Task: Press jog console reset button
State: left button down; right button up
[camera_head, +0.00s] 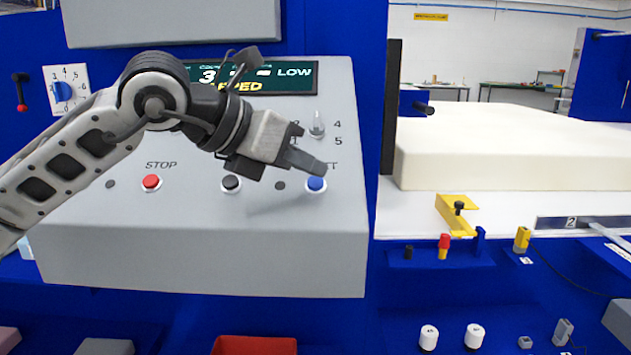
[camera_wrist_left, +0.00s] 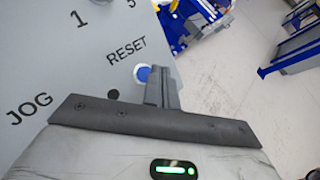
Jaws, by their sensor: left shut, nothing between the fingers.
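The grey jog console (camera_head: 200,245) fills the left of the head view. Its blue reset button (camera_head: 316,184) is at the right end of the button row. My left gripper (camera_head: 322,168) is shut and empty, its fingertips just above the blue button in the picture and partly covering the RESET label. In the left wrist view the reset button (camera_wrist_left: 143,73) shows beside the shut fingers (camera_wrist_left: 160,82), next to the RESET lettering, partly hidden by them. I cannot tell whether the fingertips touch it. My right gripper is not in view.
A red stop button (camera_head: 151,182) and a black button (camera_head: 231,183) sit left on the same row. A selector knob (camera_head: 317,124) is above the reset button. A black upright post (camera_head: 391,105) and a large white foam block (camera_head: 500,150) stand to the right.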

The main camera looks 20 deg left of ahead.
pick_arm(q)
jog(key=shift+w+f, duration=0.2)
jog(key=shift+f, duration=0.1)
jog(key=shift+w+a+f+b, duration=0.1)
jog(key=shift+w+f+b, duration=0.1)
jog(key=shift+f+b, duration=0.4)
dwell(0.5)
jog(key=shift+r, duration=0.25)
jog(key=shift+s+r, duration=0.4)
jog(key=shift+r, duration=0.25)
jog(key=s+r, duration=0.1)
jog(key=r+p, duration=0.1)
jog(key=r, duration=0.1)
jog(key=s+d+r+p, duration=0.1)
jog(key=shift+s+r, duration=0.15)
jog(key=shift+s, duration=0.15)
dwell(0.7)
